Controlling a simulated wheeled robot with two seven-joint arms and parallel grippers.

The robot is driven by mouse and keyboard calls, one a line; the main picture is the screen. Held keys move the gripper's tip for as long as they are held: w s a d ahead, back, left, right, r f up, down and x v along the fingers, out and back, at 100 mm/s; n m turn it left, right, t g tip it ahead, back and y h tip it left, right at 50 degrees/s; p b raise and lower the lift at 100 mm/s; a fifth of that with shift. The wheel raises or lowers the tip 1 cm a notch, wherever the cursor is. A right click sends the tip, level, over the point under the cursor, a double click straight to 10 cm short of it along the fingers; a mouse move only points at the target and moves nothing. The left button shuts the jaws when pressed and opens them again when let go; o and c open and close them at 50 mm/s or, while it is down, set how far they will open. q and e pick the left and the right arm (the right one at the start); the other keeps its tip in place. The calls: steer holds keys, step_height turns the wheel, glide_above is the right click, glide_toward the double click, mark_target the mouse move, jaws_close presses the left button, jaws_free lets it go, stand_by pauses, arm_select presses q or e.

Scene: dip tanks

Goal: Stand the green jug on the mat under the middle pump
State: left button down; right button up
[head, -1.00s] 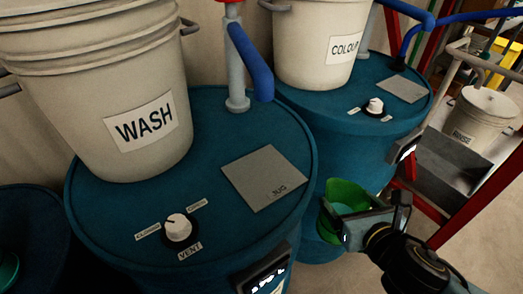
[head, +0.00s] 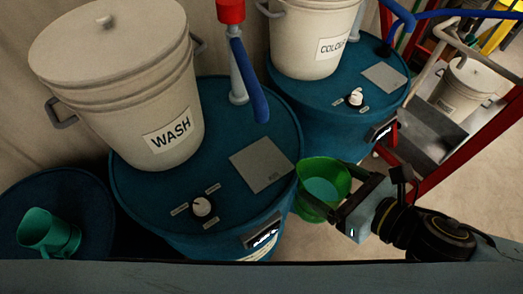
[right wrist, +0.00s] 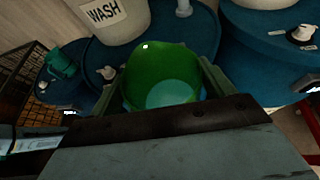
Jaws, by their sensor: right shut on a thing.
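The green jug (head: 312,204) is in my right gripper (head: 347,200), off the front right side of the middle blue drum. It looks upright or slightly tilted, with a paler blue-green patch inside. The right wrist view looks into the jug (right wrist: 160,62), with a finger on each side of it. The grey square mat (head: 262,164) lies bare on the middle drum's top, left of the jug and apart from it. The middle pump (head: 240,72), with a red top and blue spout, stands behind the mat. My left gripper is not in view.
The white WASH bucket (head: 128,95) stands left of the pump. A knob (head: 202,206) is near the drum's front. A teal jug (head: 48,233) sits on the left drum. The right drum (head: 325,98) carries the COLOUR bucket and another grey mat (head: 384,78). A red frame (head: 470,140) is at right.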

steer(key=shift+w+a+r, duration=0.1)
steer(key=shift+a+r, duration=0.05)
steer(key=shift+r, duration=0.1)
steer(key=r+b+x, duration=0.1)
steer(key=b+x, duration=0.2)
steer(key=x, duration=0.5)
steer(key=w+a+r+b+x, duration=0.1)
steer(key=r+b+x, duration=0.1)
steer(key=x, duration=0.7)
steer(key=shift+w+a+b, duration=0.15)
steer(key=shift+a+b, duration=0.05)
steer(key=shift+b, duration=0.55)
steer(key=shift+f, duration=0.1)
steer(key=o, duration=1.7)
steer(key=shift+f, duration=0.15)
